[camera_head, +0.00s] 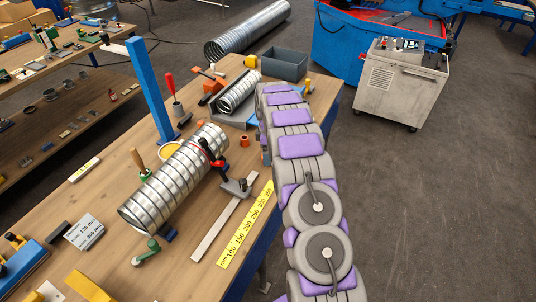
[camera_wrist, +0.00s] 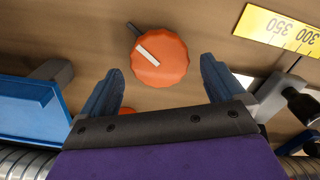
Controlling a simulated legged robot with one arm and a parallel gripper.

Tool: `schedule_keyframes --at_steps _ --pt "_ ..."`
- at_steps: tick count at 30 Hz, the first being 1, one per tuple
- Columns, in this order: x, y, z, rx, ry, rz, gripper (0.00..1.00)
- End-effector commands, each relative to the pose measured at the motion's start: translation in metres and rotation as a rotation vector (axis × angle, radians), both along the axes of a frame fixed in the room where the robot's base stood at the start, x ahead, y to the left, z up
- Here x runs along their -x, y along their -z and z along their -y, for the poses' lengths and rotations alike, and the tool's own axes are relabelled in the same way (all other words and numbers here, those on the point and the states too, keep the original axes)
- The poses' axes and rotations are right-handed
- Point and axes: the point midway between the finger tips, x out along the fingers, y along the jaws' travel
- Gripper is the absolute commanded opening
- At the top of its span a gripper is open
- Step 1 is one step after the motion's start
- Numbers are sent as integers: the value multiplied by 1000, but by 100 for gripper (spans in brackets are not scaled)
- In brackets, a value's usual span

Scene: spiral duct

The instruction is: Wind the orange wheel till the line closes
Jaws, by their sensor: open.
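The orange wheel (camera_wrist: 160,60) has a scalloped rim and a white bar across its face, slanting from upper left to lower right. A short dark stub (camera_wrist: 133,30) sticks out at its upper left. My gripper (camera_wrist: 162,67) is open in the wrist view, with one blue-grey finger on each side below the wheel. The wheel appears between and beyond the fingertips; I see no contact. In the head view my gripper is hidden behind my arm. A small orange part (camera_head: 244,141) stands on the bench there; I cannot tell if it is the wheel.
The ruler's end also shows in the wrist view (camera_wrist: 280,27). A blue part (camera_wrist: 35,110) sits left of my gripper. A grey bin (camera_head: 283,64) stands at the back.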

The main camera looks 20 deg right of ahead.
Motion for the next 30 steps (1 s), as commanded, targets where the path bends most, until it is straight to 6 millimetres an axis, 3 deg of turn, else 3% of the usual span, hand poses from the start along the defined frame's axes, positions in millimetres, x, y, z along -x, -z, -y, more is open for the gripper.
schedule_keyframes --at_steps 6,15,30 --pt "0 16 0 1 0 1 96" --pt "0 17 0 1 0 1 95" --pt "0 17 0 1 0 1 48"
